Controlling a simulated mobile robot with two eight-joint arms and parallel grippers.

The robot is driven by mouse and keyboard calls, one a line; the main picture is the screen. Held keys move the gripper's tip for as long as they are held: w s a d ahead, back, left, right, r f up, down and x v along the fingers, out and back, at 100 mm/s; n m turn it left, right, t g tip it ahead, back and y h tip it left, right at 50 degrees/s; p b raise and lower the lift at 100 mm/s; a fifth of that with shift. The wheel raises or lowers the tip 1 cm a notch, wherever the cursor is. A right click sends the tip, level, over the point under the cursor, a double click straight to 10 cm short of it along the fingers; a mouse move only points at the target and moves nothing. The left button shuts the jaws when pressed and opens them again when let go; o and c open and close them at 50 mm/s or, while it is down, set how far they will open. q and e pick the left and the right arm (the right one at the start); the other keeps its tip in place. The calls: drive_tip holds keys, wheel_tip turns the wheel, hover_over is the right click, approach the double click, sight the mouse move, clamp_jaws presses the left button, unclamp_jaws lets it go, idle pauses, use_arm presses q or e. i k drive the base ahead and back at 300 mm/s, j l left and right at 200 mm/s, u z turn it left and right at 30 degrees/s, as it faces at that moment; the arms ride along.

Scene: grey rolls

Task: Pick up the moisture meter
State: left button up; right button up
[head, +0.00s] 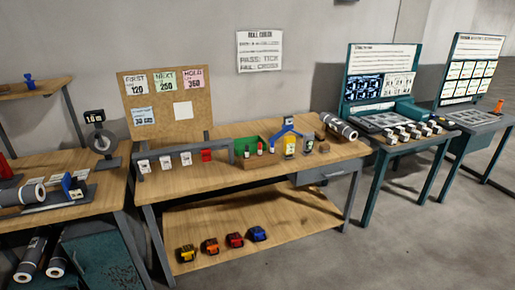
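A small upright yellow device (290,146) with a pale face stands on the middle workbench (225,171), right of centre. It looks like the moisture meter, but it is too small to be sure. A small grey device (309,145) stands just to its right. A blue branched piece (287,128) rises right behind the yellow device; I cannot tell if they touch. Neither of my grippers is in view.
A green-and-wood tray (250,160) with small bottles sits left of the device, and a grey roll (338,127) lies to its right. A rail with tags (185,158) stands further left. The front strip of the benchtop is clear. Several coloured blocks (210,245) sit on the lower shelf.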

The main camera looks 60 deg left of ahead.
sight(289, 143)
drive_tip(key=u, duration=1.7)
drive_tip(key=z, duration=3.85)
drive_tip(key=u, duration=3.8)
